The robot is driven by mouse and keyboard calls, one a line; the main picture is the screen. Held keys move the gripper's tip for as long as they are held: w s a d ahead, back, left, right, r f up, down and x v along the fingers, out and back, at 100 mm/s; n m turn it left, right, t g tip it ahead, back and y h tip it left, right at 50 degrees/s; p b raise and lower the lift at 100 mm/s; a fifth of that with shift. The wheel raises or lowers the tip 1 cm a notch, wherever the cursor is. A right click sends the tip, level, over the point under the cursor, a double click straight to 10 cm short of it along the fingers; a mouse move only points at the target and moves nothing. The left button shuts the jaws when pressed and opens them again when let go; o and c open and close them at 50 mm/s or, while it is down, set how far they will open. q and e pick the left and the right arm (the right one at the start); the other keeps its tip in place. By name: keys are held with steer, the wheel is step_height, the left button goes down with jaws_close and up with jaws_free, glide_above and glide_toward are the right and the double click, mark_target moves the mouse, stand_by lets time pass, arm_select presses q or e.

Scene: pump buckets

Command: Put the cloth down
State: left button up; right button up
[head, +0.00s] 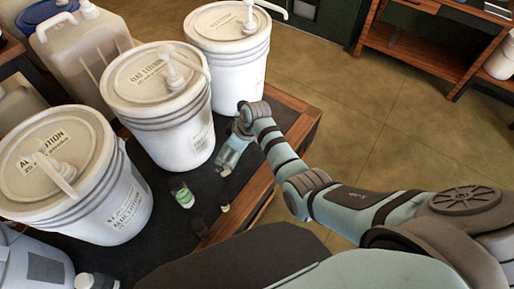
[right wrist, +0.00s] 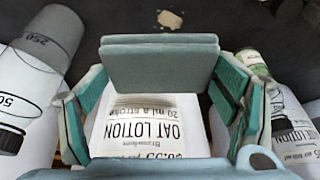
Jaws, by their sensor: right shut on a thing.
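The cloth (right wrist: 160,66) looks like a grey-blue folded pad in the right wrist view. It sits between the teal fingers of my right gripper (right wrist: 160,95), which is shut on it. In the head view my right gripper (head: 229,158) points down over the dark table top, just right of the middle bucket. There the cloth is too small to tell from the fingers. Below the gripper, the wrist view shows a white surface with an OAT LOTION label (right wrist: 150,130). A small pale spot (right wrist: 171,19) lies on the dark top beyond the cloth. My left gripper is not in view.
Three white pump buckets stand along the table: a near one (head: 125,215), the OAT LOTION one (head: 178,138) and a far one (head: 238,80). A jerrycan (head: 80,60) stands behind.

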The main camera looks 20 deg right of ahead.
steer(key=d, duration=0.1)
steer(key=d+b, duration=0.1)
steer(key=w+d+r+b, duration=0.1)
steer(key=shift+d+m, duration=0.3)
steer(key=s+d+r+m+t+b, duration=0.1)
steer(key=s+d+r+m+b, duration=0.1)
steer(key=d+r+b, duration=0.55)
glide_above(262, 159)
steer(key=s+d, duration=0.1)
step_height(262, 159, down, 8)
steer(key=shift+h, duration=0.4)
steer(key=f+b, duration=0.1)
steer(key=f, duration=0.4)
steer(key=f+b, duration=0.2)
steer(key=f, duration=0.4)
steer(key=shift+s+a, duration=0.1)
steer(key=shift+s, duration=0.1)
steer(key=shift+w+f, duration=0.1)
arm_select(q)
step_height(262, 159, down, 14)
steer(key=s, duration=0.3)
arm_select(e)
steer(key=o, duration=1)
steer(key=shift+f, duration=0.1)
